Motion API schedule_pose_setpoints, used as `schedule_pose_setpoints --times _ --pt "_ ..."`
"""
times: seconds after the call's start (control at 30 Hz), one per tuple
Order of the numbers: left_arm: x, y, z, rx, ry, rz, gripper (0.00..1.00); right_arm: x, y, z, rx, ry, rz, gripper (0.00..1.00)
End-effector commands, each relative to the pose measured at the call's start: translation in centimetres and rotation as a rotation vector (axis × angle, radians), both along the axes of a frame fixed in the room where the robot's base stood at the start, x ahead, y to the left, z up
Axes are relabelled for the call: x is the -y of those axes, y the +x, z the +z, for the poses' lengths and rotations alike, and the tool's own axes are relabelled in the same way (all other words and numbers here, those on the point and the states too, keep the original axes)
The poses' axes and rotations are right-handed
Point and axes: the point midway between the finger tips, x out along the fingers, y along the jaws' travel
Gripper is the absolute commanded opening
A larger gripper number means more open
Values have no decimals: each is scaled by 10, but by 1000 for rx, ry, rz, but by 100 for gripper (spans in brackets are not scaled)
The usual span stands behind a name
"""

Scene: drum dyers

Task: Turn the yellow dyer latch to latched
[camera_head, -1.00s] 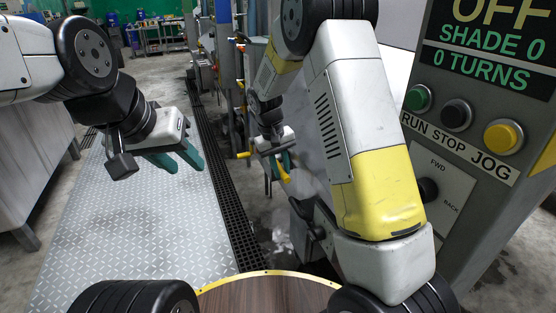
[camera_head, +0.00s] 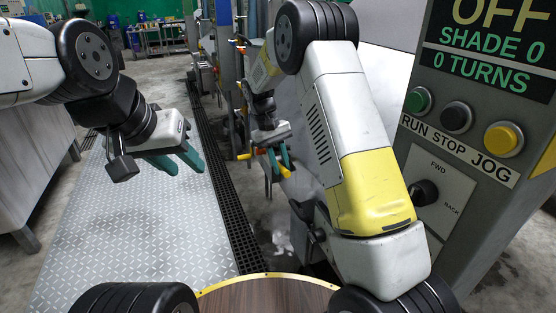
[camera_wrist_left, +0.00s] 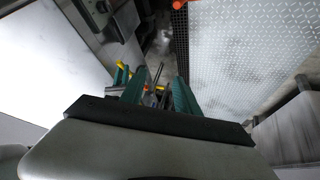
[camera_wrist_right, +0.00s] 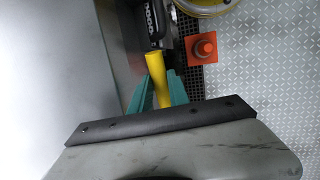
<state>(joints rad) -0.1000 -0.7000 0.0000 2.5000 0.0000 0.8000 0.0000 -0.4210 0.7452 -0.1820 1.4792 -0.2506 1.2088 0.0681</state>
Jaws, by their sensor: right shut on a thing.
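The yellow latch handle (camera_head: 287,172) is in the middle of the head view, beside the machine. My right gripper (camera_head: 280,158) is shut on it. In the right wrist view the yellow handle (camera_wrist_right: 161,84) stands between the teal fingers (camera_wrist_right: 158,92), its upper end by a black part. Most of the latch mount is hidden behind my right arm and fingers. My left gripper (camera_head: 194,160) is open and empty above the walkway, well to the left of the latch. Its two teal fingers (camera_wrist_left: 158,92) are apart in the left wrist view.
A grey control panel (camera_head: 473,195) with green, black and yellow buttons stands at the right, near my right arm. A patterned metal walkway (camera_head: 130,230) and a dark floor grate (camera_head: 222,200) lie at the left.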

Motion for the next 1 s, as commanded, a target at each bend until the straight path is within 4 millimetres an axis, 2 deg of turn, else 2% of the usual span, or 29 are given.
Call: schedule_pose_setpoints --times 0.37,0.5,0.57,0.73,1.0 --pt "0 0 0 0 0 0 38 0 1 2 -15 -4 0 0" --pt "1 1 -2 -15 -4 3 10 0 1 2 -15 -4 0 0" --pt "3 3 -5 -40 -14 9 0 0 1 2 -15 -4 0 0" --pt "13 14 -22 -186 -67 40 0 0 1 2 -15 -4 0 0" --pt "39 35 -62 -505 -215 111 0 0 1 2 -15 -4 0 0"
